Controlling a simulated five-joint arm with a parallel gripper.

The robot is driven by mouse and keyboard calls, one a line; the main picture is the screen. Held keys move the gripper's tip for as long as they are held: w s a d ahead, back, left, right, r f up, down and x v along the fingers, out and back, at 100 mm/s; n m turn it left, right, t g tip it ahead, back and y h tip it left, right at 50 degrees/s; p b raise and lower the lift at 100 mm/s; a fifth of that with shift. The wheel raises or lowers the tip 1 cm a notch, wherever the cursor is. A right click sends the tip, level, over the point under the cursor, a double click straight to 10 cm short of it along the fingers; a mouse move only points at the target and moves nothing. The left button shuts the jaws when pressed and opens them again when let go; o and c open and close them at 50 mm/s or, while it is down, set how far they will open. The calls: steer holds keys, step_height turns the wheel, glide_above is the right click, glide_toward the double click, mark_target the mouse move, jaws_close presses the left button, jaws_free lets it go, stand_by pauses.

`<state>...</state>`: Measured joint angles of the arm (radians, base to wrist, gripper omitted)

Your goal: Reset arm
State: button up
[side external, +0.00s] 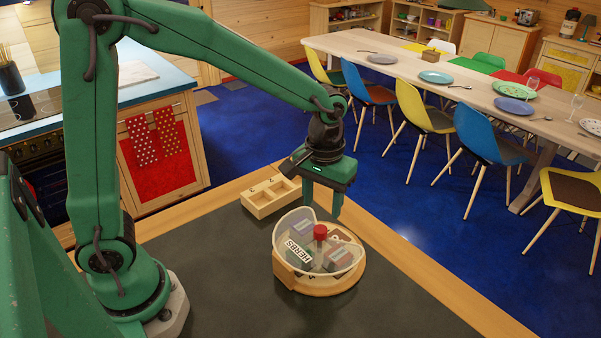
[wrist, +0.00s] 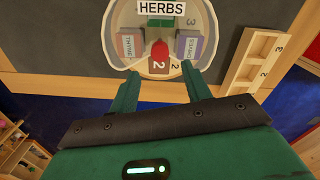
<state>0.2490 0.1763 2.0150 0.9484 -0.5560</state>
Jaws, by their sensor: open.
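My gripper (side external: 322,201) is open and empty, pointing down above the round wooden spice holder (side external: 300,282) in the side view. The holder has clear walls, a red knob (side external: 320,232) at its middle, and small boxes around it.
The worktop has a wooden edge (side external: 420,272). A stove counter stands at left.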

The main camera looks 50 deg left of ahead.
steer(key=shift+r, duration=0.6)
steer(key=s+a+r+m+t, duration=0.1)
steer(key=s+a+r+t, duration=0.1)
steer(key=s+a+r, duration=0.2)
steer(key=s+a+r+m+t, duration=0.2)
steer(key=s+a+r, duration=0.3)
steer(key=s, duration=0.5)
steer(key=shift+s+a+m+t, duration=0.2)
steer(key=shift+s+m+t, duration=0.1)
steer(key=shift+t, duration=0.5)
steer(key=shift+r, duration=0.1)
stand_by(0.3)
